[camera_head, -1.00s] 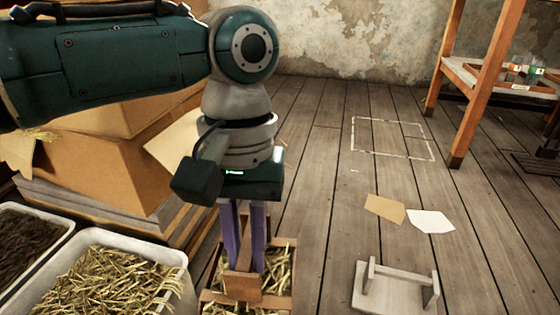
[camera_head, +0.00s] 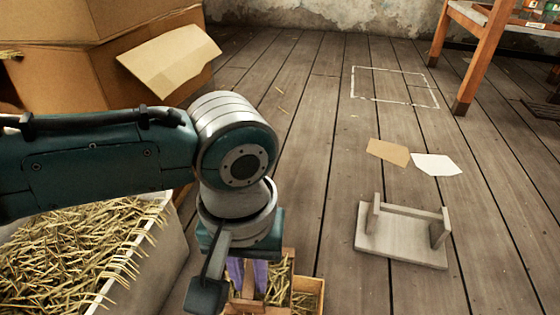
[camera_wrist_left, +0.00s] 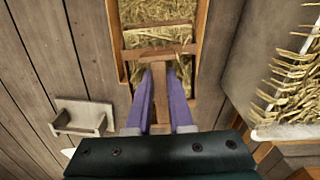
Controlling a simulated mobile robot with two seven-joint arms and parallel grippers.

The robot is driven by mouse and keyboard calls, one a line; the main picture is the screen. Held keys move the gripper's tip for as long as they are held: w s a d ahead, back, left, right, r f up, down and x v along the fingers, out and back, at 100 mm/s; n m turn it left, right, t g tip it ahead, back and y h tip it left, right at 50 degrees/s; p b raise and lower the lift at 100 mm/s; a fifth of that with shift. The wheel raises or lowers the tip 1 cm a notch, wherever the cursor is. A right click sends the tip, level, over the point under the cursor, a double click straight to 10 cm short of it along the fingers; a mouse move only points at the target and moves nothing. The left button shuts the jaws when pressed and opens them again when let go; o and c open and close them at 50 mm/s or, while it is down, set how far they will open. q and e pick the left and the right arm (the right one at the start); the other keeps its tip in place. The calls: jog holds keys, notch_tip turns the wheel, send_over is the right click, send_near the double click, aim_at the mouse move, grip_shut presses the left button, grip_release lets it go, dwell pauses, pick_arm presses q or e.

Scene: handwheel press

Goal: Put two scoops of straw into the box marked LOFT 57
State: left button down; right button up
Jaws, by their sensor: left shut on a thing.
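My left gripper (camera_head: 248,272) points down with its purple fingers shut on a wooden piece (camera_wrist_left: 160,110), which looks like the handle of a scoop. Its crossbar and stem show between the fingers in the left wrist view. The held piece is over or in a narrow wooden crate (camera_head: 318,284) holding straw; the wrist hides most of the crate in the head view, and I cannot tell whether they touch. A large pale bin (camera_head: 165,262) heaped with straw (camera_head: 75,250) stands to the left. No LOFT 57 marking is readable. My right gripper is out of view.
A small grey wooden stand (camera_head: 405,235) sits on the floor at right. Brown (camera_head: 388,152) and white (camera_head: 436,164) paper pieces lie beyond it. Open cardboard boxes (camera_head: 130,60) stand back left. A white taped rectangle (camera_head: 395,86) marks clear floor.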

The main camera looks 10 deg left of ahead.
pick_arm(q)
jog(key=shift+s+d+f+t, duration=0.1)
jog(key=shift+s+f+t, duration=0.35)
jog(key=shift+s+t, duration=0.2)
jog(key=shift+s+r+p, duration=0.15)
jog(key=shift+s+p, duration=0.05)
jog(key=shift+p, duration=0.3)
jog(key=shift+s+d+t+p, duration=0.1)
jog(key=shift+s+t+p, duration=0.55)
jog(key=shift+p, duration=0.35)
jog(key=shift+s+t+p, duration=0.5)
jog(key=shift+s+p, duration=0.05)
jog(key=shift+p, duration=0.1)
jog(key=shift+s+d+f+t+y, duration=0.1)
jog(key=shift+s+f+t+y, duration=0.05)
jog(key=shift+s+t, duration=0.6)
jog(key=shift+s+d+f+t+y, duration=0.1)
jog(key=shift+s+t+y, duration=0.05)
jog(key=shift+s+t, duration=0.55)
